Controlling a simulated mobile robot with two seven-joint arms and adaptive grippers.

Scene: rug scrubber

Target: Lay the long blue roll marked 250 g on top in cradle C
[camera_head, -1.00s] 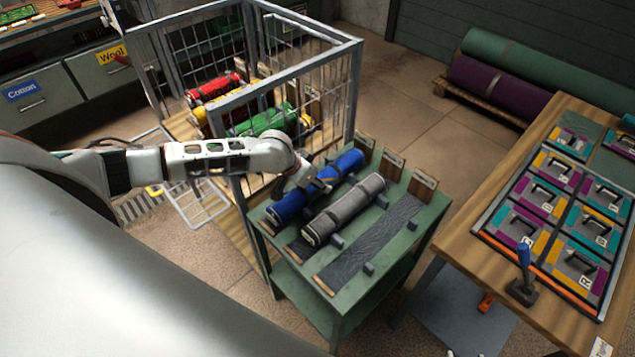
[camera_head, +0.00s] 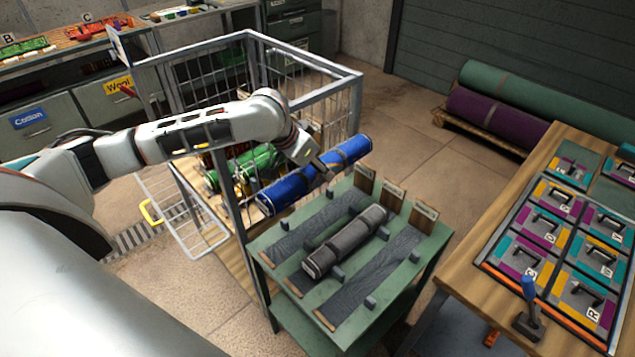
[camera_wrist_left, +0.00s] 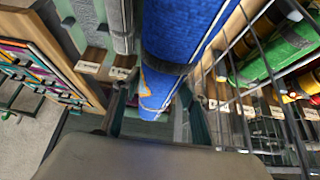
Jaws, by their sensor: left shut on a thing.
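The long blue roll (camera_head: 292,190) is held in the air above the left side of the green stand (camera_head: 341,317), clear of its leftmost strip. It slopes up to the right in the head view, and no weight mark is readable on it. My left gripper (camera_head: 324,172) is shut on the roll around its middle. In the left wrist view the blue roll (camera_wrist_left: 182,35) passes between the fingers. My right gripper is out of view.
A grey roll (camera_head: 345,243) lies in the stand's middle slot; the left and right strips are bare. A wire cage cart (camera_head: 359,100) with green and other rolls stands close behind the blue roll. A wooden table (camera_head: 462,275) with colored panels is at right.

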